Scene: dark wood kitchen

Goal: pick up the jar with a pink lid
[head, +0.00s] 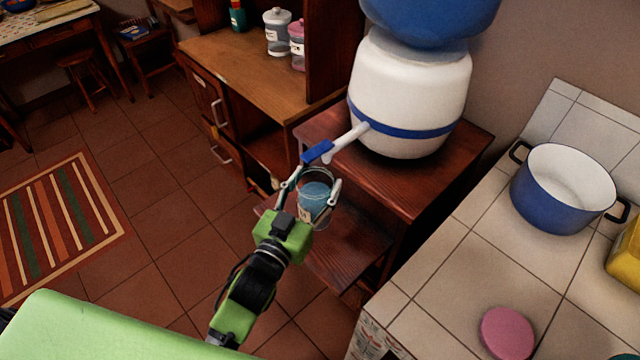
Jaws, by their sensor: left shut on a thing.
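A jar with a pink lid (297,47) stands upright on the wooden cabinet top, at the upper middle of the head view. Its body looks pinkish with a pale label. It is far beyond my left gripper and not touched by it. My left gripper (314,190) is below the water dispenser's tap, shut on a clear jar (313,203) with bluish contents and a pale label. The fingers clasp this jar from both sides, and no lid shows on it. My right gripper is not in view.
A jar with a pale lid (278,34) stands beside the pink-lidded one. The water dispenser (408,95) stands on a stepped wooden stand (465,135). The tiled counter (450,270) bears a blue pot (550,205) and a pink disc (507,333). Floor is open at left around a striped rug (60,225).

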